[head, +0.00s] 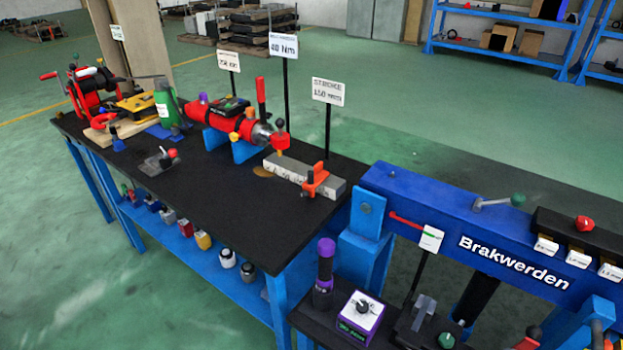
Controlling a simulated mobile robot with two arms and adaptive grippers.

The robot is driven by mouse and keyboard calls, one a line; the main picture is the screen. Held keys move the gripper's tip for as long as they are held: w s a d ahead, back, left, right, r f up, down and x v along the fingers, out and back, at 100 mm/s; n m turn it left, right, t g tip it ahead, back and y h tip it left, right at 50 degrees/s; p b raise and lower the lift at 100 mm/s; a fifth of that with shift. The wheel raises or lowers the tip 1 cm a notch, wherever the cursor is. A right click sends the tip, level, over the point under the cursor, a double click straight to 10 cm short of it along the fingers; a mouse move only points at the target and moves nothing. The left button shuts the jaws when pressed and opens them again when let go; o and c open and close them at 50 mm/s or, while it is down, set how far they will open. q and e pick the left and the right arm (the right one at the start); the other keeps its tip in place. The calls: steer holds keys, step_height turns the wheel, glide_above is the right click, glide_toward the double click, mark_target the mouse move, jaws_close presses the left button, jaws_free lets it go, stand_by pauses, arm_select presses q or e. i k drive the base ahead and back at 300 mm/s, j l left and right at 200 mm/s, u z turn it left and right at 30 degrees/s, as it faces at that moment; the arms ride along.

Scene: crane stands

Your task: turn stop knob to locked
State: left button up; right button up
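No part is labelled as the stop knob, so I cannot tell for certain which one it is. An orange stop clamp (317,183) sits across a grey metal bar (290,171) on the black-topped bench, with a small dark knob (310,162) on its top. The sign behind it reads "STROKE 150 mm" (328,92). Whether the knob is locked or loose cannot be read. A small box with a dark dial knob (362,306) stands on the nearer bench at the lower middle. Neither of my grippers is in the head view.
A red cylinder tool (233,124) with an upright red lever stands left of the bar. A blue beam marked "Brakwerden" (450,222) blocks the right side, with a green-knobbed lever (500,203) on it. The bench's front left surface (215,205) is clear.

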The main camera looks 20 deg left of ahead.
mark_target(302, 196)
steer(key=j+z, duration=0.2)
steer(key=z, duration=0.2)
steer(key=j+z, duration=0.35)
steer(key=i+j+z, duration=0.1)
steer(key=z, duration=0.3)
steer(key=j+z, duration=0.1)
steer(key=j, duration=0.35)
steer(key=k+j+z, duration=0.15)
steer(key=j, duration=0.25)
steer(key=k+j+z, duration=0.1)
steer(key=j, duration=0.35)
steer(key=k+j+z, duration=0.1)
steer(key=j, duration=0.3)
steer(key=k+j+z, duration=0.15)
steer(key=j, duration=0.25)
steer(key=k+j+z, duration=0.1)
steer(key=j, duration=0.3)
steer(key=k, duration=0.1)
